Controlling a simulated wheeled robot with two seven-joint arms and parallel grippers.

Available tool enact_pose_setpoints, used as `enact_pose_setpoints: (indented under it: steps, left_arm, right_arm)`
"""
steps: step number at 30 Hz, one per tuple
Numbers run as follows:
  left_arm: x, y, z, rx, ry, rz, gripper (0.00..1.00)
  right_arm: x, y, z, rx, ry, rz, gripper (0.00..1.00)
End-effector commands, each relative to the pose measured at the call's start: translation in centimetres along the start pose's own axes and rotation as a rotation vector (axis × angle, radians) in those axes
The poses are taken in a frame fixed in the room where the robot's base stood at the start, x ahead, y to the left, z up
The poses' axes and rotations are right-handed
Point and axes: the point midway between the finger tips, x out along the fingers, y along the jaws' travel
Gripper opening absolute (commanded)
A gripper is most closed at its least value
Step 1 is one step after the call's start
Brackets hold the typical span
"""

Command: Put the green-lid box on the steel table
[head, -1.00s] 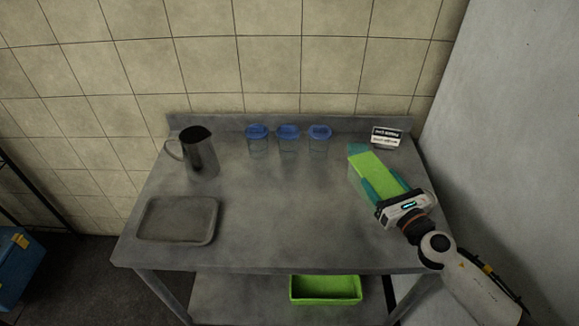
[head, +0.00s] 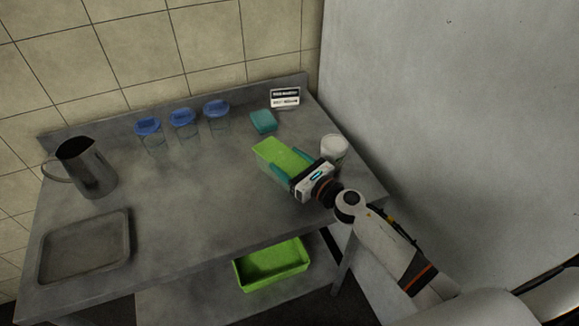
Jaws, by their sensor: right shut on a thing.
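The green-lid box (head: 278,151) is at the right part of the steel table (head: 190,206), its bright green lid facing up. My right gripper (head: 293,165) is shut on it, with teal fingers along its two sides. The box's near end is hidden by the gripper. Its underside is hidden too, so I cannot tell whether it touches the tabletop. My left gripper is not in view.
A teal block (head: 263,121), a small sign (head: 285,97) and a white container (head: 334,147) are close to the box. Three blue-lidded jars (head: 184,117), a metal jug (head: 92,168) and a tray (head: 84,247) stand left. A green bin (head: 272,264) is below. The table's middle is clear.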

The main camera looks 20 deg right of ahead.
Motion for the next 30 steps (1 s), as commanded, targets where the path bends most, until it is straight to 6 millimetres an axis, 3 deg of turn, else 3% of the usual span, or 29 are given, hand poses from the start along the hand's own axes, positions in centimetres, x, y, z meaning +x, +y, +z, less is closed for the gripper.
enact_pose_setpoints:
  steps: [11,12,15,26,30]
  left_arm:
    - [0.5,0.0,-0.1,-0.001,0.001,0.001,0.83]
    - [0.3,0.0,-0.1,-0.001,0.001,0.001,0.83]
    - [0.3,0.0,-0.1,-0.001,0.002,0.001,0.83]
    - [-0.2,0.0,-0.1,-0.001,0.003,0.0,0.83]
    - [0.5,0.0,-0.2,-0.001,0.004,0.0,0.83]
  right_arm:
    - [0.0,0.0,0.3,-0.001,0.003,0.0,0.37]
    - [0.0,0.0,0.2,-0.001,0.001,0.0,0.72]
    - [0.0,0.0,0.2,-0.001,0.001,0.0,0.87]
    - [0.0,0.0,-0.3,0.0,0.001,0.001,0.87]
    - [-2.1,0.1,0.3,-0.002,-0.002,0.0,0.87]
